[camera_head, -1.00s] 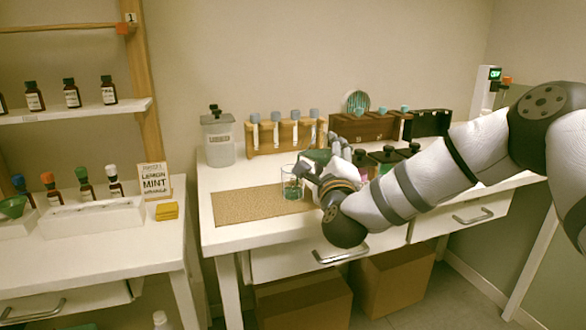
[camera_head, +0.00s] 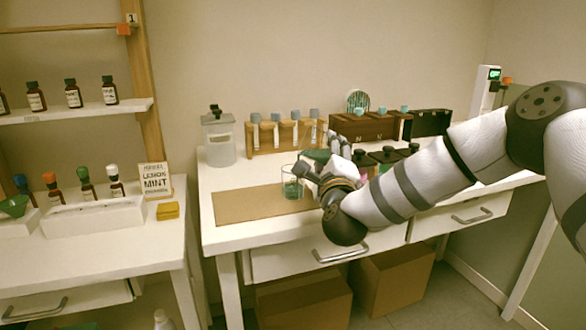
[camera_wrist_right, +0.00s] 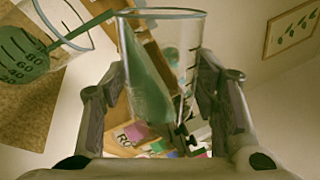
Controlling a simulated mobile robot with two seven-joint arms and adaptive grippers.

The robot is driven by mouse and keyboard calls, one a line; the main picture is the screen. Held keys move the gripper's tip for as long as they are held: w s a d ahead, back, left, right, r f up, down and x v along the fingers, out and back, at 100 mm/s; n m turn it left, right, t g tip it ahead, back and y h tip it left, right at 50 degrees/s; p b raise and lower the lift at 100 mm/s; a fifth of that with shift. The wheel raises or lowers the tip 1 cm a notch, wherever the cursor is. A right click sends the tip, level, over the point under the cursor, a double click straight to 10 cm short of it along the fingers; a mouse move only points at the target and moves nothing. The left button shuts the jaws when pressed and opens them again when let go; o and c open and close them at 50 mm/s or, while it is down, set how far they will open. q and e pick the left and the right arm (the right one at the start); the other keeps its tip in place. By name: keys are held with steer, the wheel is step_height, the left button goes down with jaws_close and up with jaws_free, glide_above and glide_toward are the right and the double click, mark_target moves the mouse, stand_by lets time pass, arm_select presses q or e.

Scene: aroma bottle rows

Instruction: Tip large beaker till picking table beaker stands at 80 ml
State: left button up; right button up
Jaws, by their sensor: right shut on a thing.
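My right gripper (camera_head: 320,160) is shut on the large clear beaker (camera_wrist_right: 165,50), which is steeply tilted and holds green liquid. In the right wrist view, a thin green stream (camera_wrist_right: 88,26) runs from its lip into the table beaker. The table beaker (camera_head: 291,182) stands upright on the brown mat, left of the gripper, with green liquid in its lower part. In the head view the fingers partly hide the large beaker. My left gripper is not in view.
The mat (camera_head: 240,204) has bare room left of the table beaker. Behind are a lidded jar (camera_head: 220,142), a wooden rack (camera_head: 262,139) of capped tubes, and a dark wooden box (camera_head: 362,128). Black-capped bottles (camera_head: 385,155) stand behind my right arm.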

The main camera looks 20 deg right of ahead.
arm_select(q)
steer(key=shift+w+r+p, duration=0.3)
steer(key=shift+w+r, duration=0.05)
arm_select(e)
steer(key=shift+f+n, duration=0.15)
steer(key=shift+n, duration=0.55)
stand_by(1.4)
steer(key=m, duration=0.1)
steer(key=f+m, duration=0.1)
steer(key=m, duration=0.1)
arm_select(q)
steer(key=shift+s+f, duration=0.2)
arm_select(e)
steer(key=shift+r+m+h, duration=0.25)
steer(key=shift+m+h, duration=0.05)
steer(key=m, duration=0.2)
steer(key=d+r+m, duration=0.1)
steer(key=shift+s+r+m+g, duration=0.1)
steer(key=shift+r+m+g, duration=0.2)
steer(key=shift+m, duration=0.1)
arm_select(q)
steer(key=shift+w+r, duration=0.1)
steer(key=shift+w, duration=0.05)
arm_select(e)
steer(key=shift+d+r+m+g, duration=0.25)
steer(key=shift+r+m+g, duration=0.1)
steer(key=shift+m, duration=0.75)
